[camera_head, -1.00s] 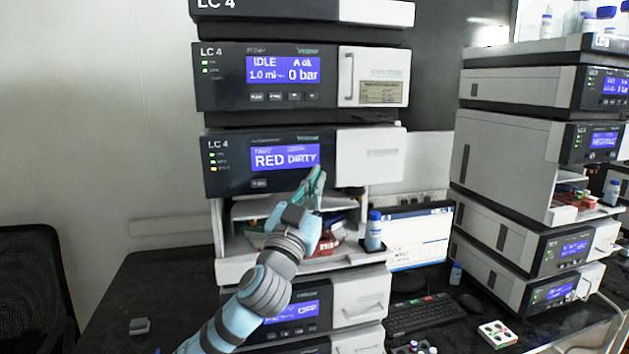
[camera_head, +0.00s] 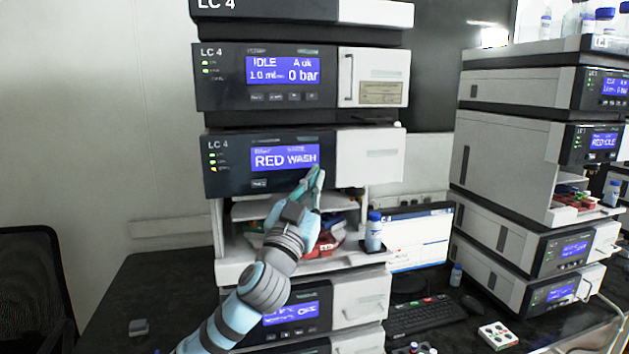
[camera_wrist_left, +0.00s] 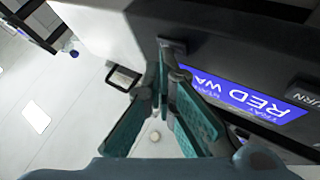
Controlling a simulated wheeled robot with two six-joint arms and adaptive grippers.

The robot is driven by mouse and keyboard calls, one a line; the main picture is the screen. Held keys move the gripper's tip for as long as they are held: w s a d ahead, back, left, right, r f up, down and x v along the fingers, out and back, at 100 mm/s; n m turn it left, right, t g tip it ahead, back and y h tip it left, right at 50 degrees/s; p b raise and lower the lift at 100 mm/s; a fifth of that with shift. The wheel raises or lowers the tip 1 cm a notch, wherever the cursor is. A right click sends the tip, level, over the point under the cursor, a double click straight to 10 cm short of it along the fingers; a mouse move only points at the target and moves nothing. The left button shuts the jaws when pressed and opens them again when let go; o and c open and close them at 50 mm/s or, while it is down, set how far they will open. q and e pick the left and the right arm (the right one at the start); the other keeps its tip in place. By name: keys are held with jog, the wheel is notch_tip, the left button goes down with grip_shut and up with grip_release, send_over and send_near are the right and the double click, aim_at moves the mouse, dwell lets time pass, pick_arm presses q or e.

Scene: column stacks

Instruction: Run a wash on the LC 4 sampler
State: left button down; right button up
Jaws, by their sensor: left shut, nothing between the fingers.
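The LC 4 sampler (camera_head: 218,146) is the dark-fronted module in the middle of the left stack, above an open bay. Its blue display (camera_head: 285,158) reads RED WASH, and it also shows in the wrist view (camera_wrist_left: 250,98). A small button (camera_head: 259,183) sits under the display's left side. My left gripper (camera_head: 318,171) is shut and empty, with its tips at the sampler's front near the lower right of the display. In the wrist view its fingers (camera_wrist_left: 165,50) meet close to the panel; whether they touch it I cannot tell. My right gripper is out of view.
Above is an LC 4 module reading IDLE (camera_head: 222,85). Below, the open bay holds coloured items and a blue-capped bottle (camera_head: 373,232) at its front right edge. A monitor (camera_head: 420,236) and keyboard (camera_head: 428,315) stand right of the stack, before a second stack (camera_head: 500,145).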

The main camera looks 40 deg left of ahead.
pick_arm(q)
jog(key=shift+d, duration=0.1)
jog(key=shift+s+d, duration=0.5)
jog(key=shift+d, duration=0.1)
jog(key=s+d+p, duration=0.1)
jog(key=d, duration=0.1)
jog(key=s+d, duration=0.2)
jog(key=shift+p, duration=0.35)
jog(key=shift+w, duration=0.1)
dwell(0.7)
